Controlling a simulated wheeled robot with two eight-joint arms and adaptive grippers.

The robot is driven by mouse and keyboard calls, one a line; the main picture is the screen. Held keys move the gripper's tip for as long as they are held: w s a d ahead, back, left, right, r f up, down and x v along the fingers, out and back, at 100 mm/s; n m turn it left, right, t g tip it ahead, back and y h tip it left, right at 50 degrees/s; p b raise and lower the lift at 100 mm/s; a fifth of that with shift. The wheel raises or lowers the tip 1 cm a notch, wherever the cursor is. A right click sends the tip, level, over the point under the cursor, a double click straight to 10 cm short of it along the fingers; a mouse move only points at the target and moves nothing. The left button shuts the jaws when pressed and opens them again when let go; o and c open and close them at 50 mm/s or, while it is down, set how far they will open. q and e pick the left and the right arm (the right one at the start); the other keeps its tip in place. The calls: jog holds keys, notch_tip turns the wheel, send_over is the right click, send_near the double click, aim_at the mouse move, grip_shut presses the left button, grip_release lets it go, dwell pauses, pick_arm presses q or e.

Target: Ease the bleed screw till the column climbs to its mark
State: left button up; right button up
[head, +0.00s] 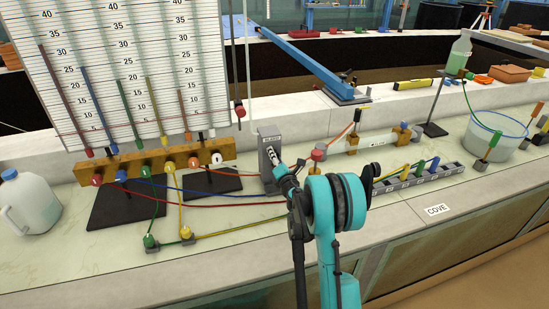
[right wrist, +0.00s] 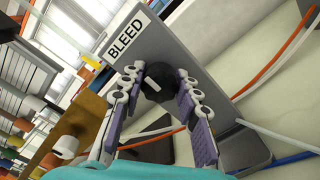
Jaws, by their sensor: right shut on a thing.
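A grey block labelled BLEED (head: 265,142) stands upright on the bench, right of the manometer board. The bleed screw, a black knob with a white line (right wrist: 158,82), sticks out of its face in the right wrist view. My right gripper (right wrist: 157,75) is shut on this knob, a purple-padded finger on each side. In the head view my right gripper (head: 273,158) hides the knob. The manometer board (head: 110,65) carries several slanted coloured columns of differing heights against a numbered scale. I cannot tell which column or mark is meant. My left gripper is not in view.
A wooden manifold (head: 145,167) with coloured taps stands below the board. Red, blue, green and yellow hoses run across the bench. A white jug (head: 30,203) is at the left. A ribbed block (head: 425,176) and a bucket (head: 497,132) are at the right.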

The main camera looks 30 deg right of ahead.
jog(key=o, duration=1.2)
jog(key=shift+c, duration=0.2)
jog(key=v, duration=1.2)
dwell(0.3)
